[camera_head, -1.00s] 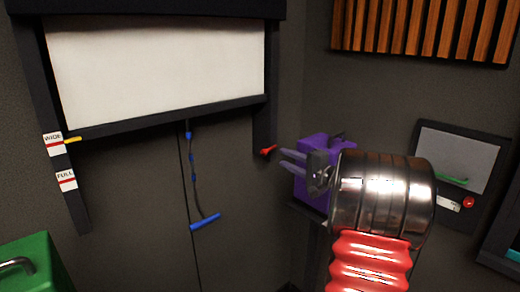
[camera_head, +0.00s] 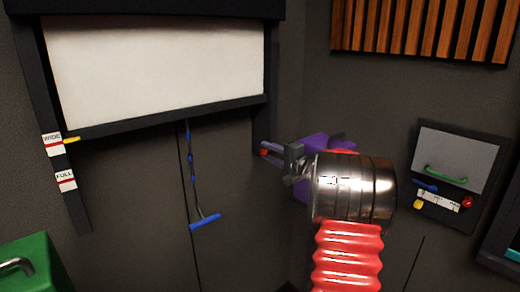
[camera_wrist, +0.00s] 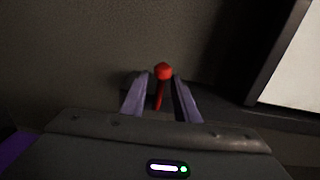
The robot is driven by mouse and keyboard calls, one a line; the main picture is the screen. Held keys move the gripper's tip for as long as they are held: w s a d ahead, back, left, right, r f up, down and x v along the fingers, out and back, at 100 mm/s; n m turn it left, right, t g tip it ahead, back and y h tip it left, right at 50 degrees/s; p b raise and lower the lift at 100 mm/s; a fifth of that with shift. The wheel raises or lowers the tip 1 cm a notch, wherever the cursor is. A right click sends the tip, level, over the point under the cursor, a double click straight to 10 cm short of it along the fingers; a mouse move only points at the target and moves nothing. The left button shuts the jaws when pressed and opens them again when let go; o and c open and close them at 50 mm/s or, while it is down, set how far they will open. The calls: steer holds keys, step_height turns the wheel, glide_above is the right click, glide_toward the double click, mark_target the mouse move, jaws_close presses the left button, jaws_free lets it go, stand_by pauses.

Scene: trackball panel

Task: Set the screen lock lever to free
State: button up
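The screen lock lever, a small red lever (camera_head: 264,152), sits on the dark frame post at the lower right of the white screen (camera_head: 160,68). In the wrist view the red lever (camera_wrist: 163,72) stands between my fingers, with its round knob at the fingertips and its stem running back between them. My gripper (camera_wrist: 161,78) is open around it, and a gap shows on both sides of the stem. In the head view my gripper (camera_head: 266,149) reaches left to the lever, its tips overlapping it. Any lever marking is not visible.
A blue pull handle (camera_head: 205,222) hangs on a cord below the screen. A yellow pointer (camera_head: 71,140) sits beside the WIDE label. A panel with a green handle (camera_head: 446,173) is at right, a green box (camera_head: 30,265) at lower left.

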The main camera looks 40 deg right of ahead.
steer(key=w, duration=0.5)
steer(key=shift+c, duration=0.4)
jaws_close()
steer(key=shift+a, duration=0.1)
steer(key=shift+a+f, duration=0.1)
steer(key=shift+f, duration=0.05)
